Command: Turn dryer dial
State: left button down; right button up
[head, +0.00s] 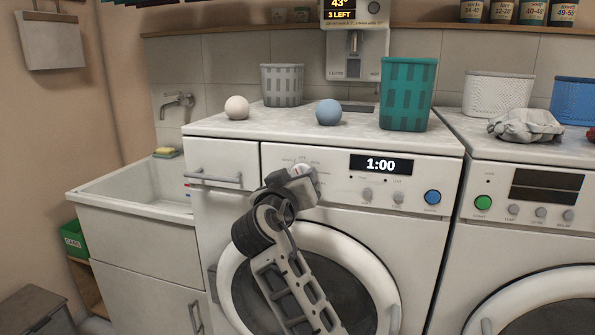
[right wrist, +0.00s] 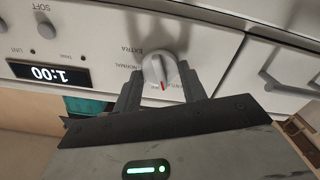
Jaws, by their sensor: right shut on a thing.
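The dryer dial (right wrist: 160,68) is a round white knob with a raised grip and a red mark. It sits on the dryer's control panel, with printed labels around it, "NORMAL" and "EXTRA" among them. My right gripper (right wrist: 161,88) is shut on the dial, one finger on each side of it. In the wrist view, which is upside down, the red mark points down towards the gripper palm. In the head view my right gripper (head: 294,182) covers much of the dial. The dryer display (head: 381,164) reads 1:00. My left gripper is not in view.
A blue button (head: 432,197) and small knobs sit right of the dial. A drawer handle (head: 212,177) is to its left. Balls, a grey basket (head: 282,85) and a teal basket (head: 408,93) stand on the dryer top. A second machine is on the right.

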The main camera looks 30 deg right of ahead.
pick_arm(q)
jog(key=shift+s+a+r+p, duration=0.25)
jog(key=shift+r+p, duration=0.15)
jog(key=shift+p, duration=0.75)
pick_arm(e)
jog(key=shift+r+n, duration=0.1)
jog(key=shift+n, duration=1.5)
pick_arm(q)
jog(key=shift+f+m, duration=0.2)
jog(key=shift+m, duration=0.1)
pick_arm(e)
jog(key=o, duration=1)
jog(key=shift+c, duration=0.2)
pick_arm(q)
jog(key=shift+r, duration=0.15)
